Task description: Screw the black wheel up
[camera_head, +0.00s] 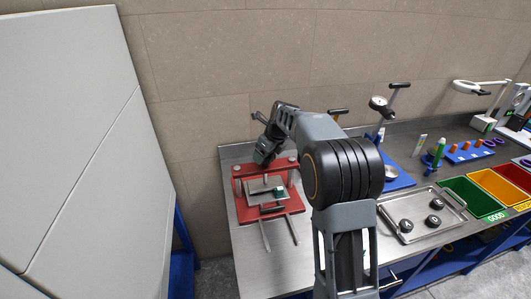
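The red press (243,172) stands on the steel bench at the left, with a grey plate (256,187) and a small green block (279,191) in its frame. My gripper (264,158) is above the press's top crossbar, pointing down. The black wheel cannot be made out clearly; my gripper and wrist cover the area above the crossbar. A small dark handle-like part (257,117) shows just behind my wrist, and I cannot tell what it belongs to. The fingers are too small and dark to show whether they are open or shut on something.
A steel tray (402,239) with several black round parts lies right of my arm. Green (468,197) and orange (497,186) bins stand farther right. A blue-based gauge stand (384,120) rises behind my arm. The tiled wall is close behind the press.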

